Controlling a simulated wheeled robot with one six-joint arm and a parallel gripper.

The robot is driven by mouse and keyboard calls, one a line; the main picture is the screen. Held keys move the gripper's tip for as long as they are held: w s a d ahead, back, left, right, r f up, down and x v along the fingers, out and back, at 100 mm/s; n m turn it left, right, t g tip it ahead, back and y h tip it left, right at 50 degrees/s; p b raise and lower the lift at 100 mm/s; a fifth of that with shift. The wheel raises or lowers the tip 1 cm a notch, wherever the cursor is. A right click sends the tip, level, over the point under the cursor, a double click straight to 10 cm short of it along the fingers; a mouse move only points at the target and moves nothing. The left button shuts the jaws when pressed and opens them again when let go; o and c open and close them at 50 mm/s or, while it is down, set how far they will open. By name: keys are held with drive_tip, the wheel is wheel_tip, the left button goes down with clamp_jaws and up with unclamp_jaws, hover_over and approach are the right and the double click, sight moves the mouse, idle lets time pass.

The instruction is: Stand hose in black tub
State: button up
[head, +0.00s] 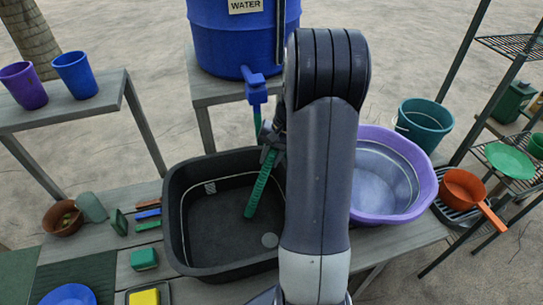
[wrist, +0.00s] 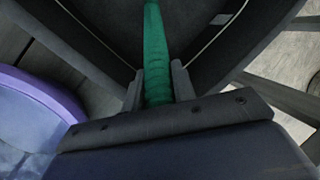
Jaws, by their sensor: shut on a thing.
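The green ribbed hose (head: 261,186) slants down inside the black tub (head: 176,222) in the head view. My gripper (head: 270,146) is shut on the hose near its upper part, at the tub's back right. In the wrist view the hose (wrist: 155,50) runs between the two fingers of my gripper (wrist: 157,84), with the black tub (wrist: 205,70) beyond it. The hose's lower end is over the tub floor; I cannot tell whether it touches. A green piece shows above my gripper, below the blue tap (head: 254,90). My arm hides the tub's right side.
A blue water barrel (head: 235,40) stands behind the tub. A purple basin (head: 423,173) of water is to the right, with a teal bucket (head: 425,122) behind it. Brushes (head: 148,214), a green sponge (head: 144,258) and a brown bowl (head: 63,219) lie left.

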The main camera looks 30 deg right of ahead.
drive_tip(key=o, duration=1.8)
drive_tip(key=shift+c, duration=0.2)
drive_tip(key=w+p+v, duration=0.1)
drive_tip(key=p+v, duration=0.7)
drive_tip(key=v, duration=0.3)
drive_tip(key=shift+s+a, duration=0.3)
drive_tip(key=shift+s, duration=0.15)
